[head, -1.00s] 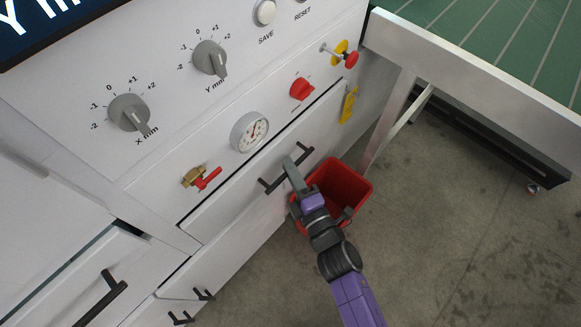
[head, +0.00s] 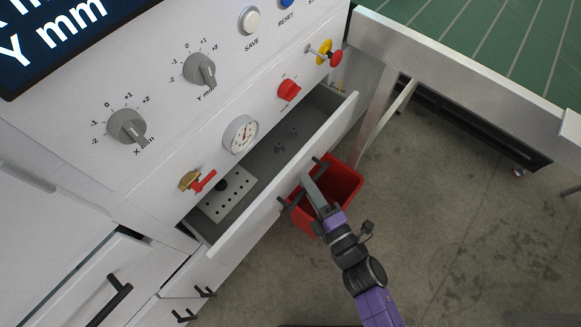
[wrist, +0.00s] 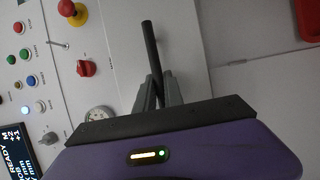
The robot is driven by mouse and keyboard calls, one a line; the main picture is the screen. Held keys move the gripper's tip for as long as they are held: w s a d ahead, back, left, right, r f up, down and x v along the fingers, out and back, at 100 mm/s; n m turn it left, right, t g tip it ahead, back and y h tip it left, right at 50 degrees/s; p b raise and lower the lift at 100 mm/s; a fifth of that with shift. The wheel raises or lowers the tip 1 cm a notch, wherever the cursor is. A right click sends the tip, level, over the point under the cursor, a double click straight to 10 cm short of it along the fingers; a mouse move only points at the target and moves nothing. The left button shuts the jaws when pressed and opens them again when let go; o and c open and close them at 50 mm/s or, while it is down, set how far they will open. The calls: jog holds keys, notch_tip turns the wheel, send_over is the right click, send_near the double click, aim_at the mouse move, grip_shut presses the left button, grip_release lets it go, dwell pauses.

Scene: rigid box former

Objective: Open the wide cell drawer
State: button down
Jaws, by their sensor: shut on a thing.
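The wide drawer (head: 262,213) is pulled out from the white machine, below the gauge and the red-handled valve. Its grey inside shows, with a perforated plate (head: 228,197) at the left and a few small parts farther right. My gripper (head: 308,180) is shut on the drawer's dark bar handle (head: 287,203), near the handle's middle. In the wrist view the handle (wrist: 150,45) runs between the fingers of my gripper (wrist: 158,88).
A red bin (head: 345,183) stands on the floor below the drawer front. A green-topped table (head: 455,62) is at the right. Smaller drawers with dark handles (head: 183,316) are at lower left. Concrete floor at lower right is clear.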

jog(key=s+d, duration=0.9)
jog(key=d, duration=0.3)
jog(key=shift+s+d+p, duration=0.2)
jog(key=shift+s+p, duration=0.1)
jog(key=c, duration=1.5)
grip_release()
jog(key=shift+o, duration=0.2)
jog(key=v, duration=0.7)
jog(key=shift+s+d+b, duration=0.15)
jog(key=shift+s+b, duration=0.15)
jog(key=shift+b, duration=0.1)
